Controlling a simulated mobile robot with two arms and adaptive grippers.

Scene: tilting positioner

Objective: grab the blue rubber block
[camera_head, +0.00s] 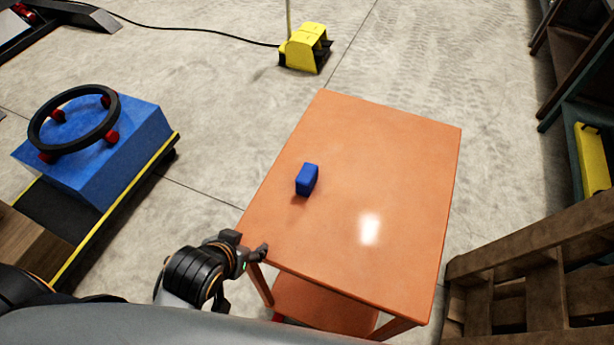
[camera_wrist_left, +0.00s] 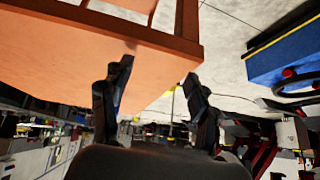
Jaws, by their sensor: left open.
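The blue rubber block (camera_head: 307,180) stands on the orange table top (camera_head: 400,160), left of its middle. My left gripper (camera_head: 259,252) is at the table's near left corner, apart from the block and closer to me. In the left wrist view its two fingers (camera_wrist_left: 158,76) are spread with nothing between them, and the orange table (camera_wrist_left: 60,45) fills the upper left. I cannot make out the block clearly there; a finger may hide it. My right gripper is not in view.
A blue positioner (camera_head: 135,140) with a black ring (camera_head: 73,118) stands at the left. A yellow pedal-like unit (camera_head: 303,48) is on the floor behind the table. A wooden pallet-like stack (camera_head: 540,260) is close on the right. The rest of the table top is bare.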

